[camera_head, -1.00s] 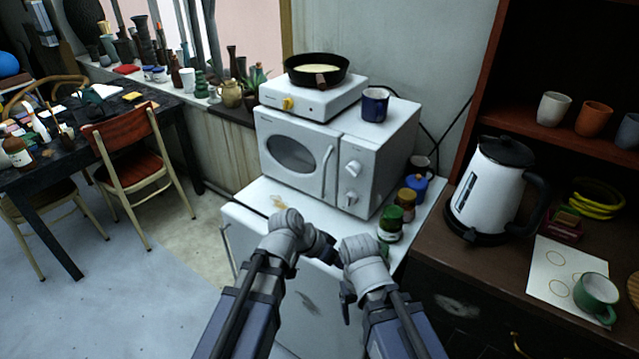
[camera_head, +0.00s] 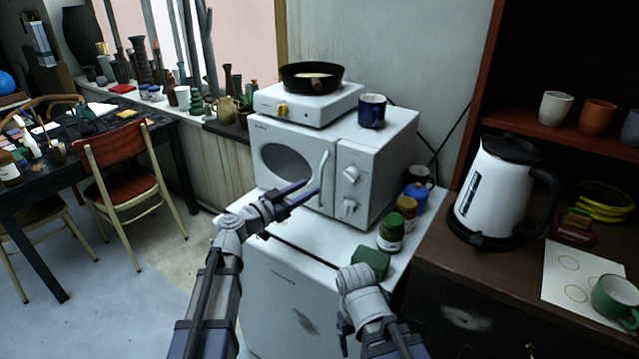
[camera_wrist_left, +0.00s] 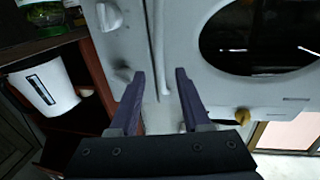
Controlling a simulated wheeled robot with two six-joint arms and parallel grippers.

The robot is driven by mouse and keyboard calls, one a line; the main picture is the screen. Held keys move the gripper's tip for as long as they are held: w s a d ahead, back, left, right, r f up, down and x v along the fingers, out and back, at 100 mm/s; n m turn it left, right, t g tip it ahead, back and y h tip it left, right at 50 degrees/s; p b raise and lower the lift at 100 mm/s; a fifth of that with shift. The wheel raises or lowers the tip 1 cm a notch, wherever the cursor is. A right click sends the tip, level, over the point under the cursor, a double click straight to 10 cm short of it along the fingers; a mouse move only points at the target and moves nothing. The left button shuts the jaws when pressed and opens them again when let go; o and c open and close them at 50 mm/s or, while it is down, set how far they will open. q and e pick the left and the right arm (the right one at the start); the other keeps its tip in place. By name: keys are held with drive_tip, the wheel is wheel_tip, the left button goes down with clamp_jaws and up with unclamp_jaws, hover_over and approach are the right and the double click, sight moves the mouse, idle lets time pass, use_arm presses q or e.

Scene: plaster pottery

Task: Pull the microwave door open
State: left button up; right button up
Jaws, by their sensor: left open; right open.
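The white microwave (camera_head: 378,170) stands on a low white cabinet, its door (camera_head: 256,178) shut. The door has an oval dark window (camera_head: 286,164) and a curved vertical handle (camera_head: 324,176) on its right side. My left gripper (camera_head: 310,190) is open and empty, with its fingertips pointing at the lower part of the handle. In the left wrist view the handle (camera_wrist_left: 158,45) runs down toward the gap between the two fingers (camera_wrist_left: 163,82), and the dark window (camera_wrist_left: 255,35) is to the right. Contact cannot be told. My right arm is low in front of the cabinet; its fingers are hidden.
A hot plate (camera_head: 270,102) with a pan (camera_head: 312,76) and a blue mug (camera_head: 372,110) stand on the microwave. Jars (camera_head: 390,232) and a green block (camera_head: 370,263) sit on the cabinet (camera_head: 300,300) to the right. A kettle (camera_head: 490,190) stands further right.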

sight(319, 182)
use_arm(q)
drive_tip(key=x, duration=0.5)
drive_tip(key=shift+w+d, duration=0.25)
clamp_jaws()
idle(1.3)
